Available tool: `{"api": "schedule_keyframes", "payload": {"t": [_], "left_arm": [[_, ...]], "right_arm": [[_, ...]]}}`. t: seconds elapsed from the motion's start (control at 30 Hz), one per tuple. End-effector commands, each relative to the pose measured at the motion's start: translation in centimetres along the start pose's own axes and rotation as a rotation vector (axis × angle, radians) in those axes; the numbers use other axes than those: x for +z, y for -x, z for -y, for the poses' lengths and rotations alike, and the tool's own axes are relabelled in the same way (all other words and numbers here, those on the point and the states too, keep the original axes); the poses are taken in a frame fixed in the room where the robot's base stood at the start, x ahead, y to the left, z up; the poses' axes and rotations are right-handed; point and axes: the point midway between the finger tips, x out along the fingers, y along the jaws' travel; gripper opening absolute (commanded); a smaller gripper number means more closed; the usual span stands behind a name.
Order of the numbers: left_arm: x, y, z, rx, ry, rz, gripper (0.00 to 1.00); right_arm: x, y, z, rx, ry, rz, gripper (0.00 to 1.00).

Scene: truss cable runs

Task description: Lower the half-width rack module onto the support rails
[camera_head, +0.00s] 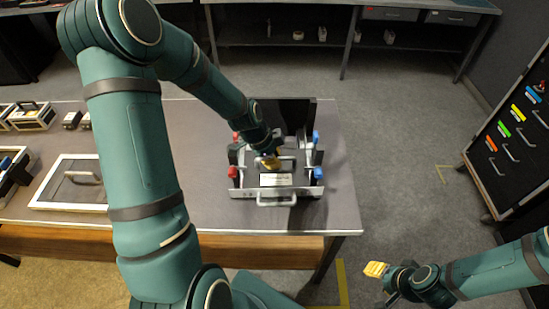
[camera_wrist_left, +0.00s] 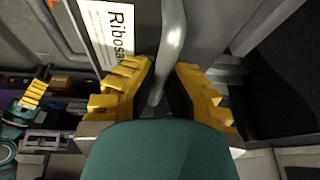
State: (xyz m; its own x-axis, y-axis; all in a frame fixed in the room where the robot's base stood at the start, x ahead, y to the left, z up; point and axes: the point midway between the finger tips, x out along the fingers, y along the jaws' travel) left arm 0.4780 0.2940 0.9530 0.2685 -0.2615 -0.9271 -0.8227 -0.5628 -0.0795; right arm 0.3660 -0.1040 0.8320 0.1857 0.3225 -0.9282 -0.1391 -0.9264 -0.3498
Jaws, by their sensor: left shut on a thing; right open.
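The half-width rack module (camera_head: 276,180) is a grey unit with a white label on top, within the frame on the table. My left gripper (camera_head: 270,162) is shut on its handle. In the left wrist view the yellow fingers (camera_wrist_left: 160,82) sit either side of the handle's grey bar (camera_wrist_left: 172,28), beside the label (camera_wrist_left: 108,32). The frame (camera_head: 240,192) has red markers at left, blue at right and a silver front handle. The support rails are hard to make out; I cannot tell whether the module touches them. My right gripper (camera_head: 376,269) is open and empty, right of the table.
The grey table (camera_head: 343,205) has a clear strip right of the frame. A white-rimmed case (camera_head: 70,205) and smaller boxes (camera_head: 32,117) lie at left. A dark panel (camera_head: 296,112) stands behind the frame. A cabinet with coloured labels (camera_head: 512,135) stands at far right.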

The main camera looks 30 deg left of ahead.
Motion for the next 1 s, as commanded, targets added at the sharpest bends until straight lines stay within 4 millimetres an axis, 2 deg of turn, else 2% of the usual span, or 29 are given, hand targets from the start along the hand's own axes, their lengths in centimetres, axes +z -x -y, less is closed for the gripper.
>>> {"api": "schedule_keyframes", "payload": {"t": [0.47,0.5,0.57,0.87,1.0], "left_arm": [[0.21,-0.09,-0.11,0.001,0.001,0.001,0.00],[0.21,-0.10,-0.11,0.001,0.001,0.001,0.16],[0.22,-0.10,-0.11,0.001,0.001,0.001,0.37],[0.26,-0.14,-0.17,0.003,0.001,0.001,0.39],[0.23,0.62,-0.10,0.001,0.001,0.001,0.39]], "right_arm": [[0.05,-0.39,-0.15,0.000,0.000,0.000,0.47],[0.05,-0.39,-0.15,0.000,0.000,0.000,0.47],[0.05,-0.39,-0.15,0.000,0.000,0.000,0.47],[0.05,-0.39,-0.15,0.000,0.000,0.000,0.47],[0.05,-0.39,-0.14,0.000,0.000,0.000,0.47]]}}
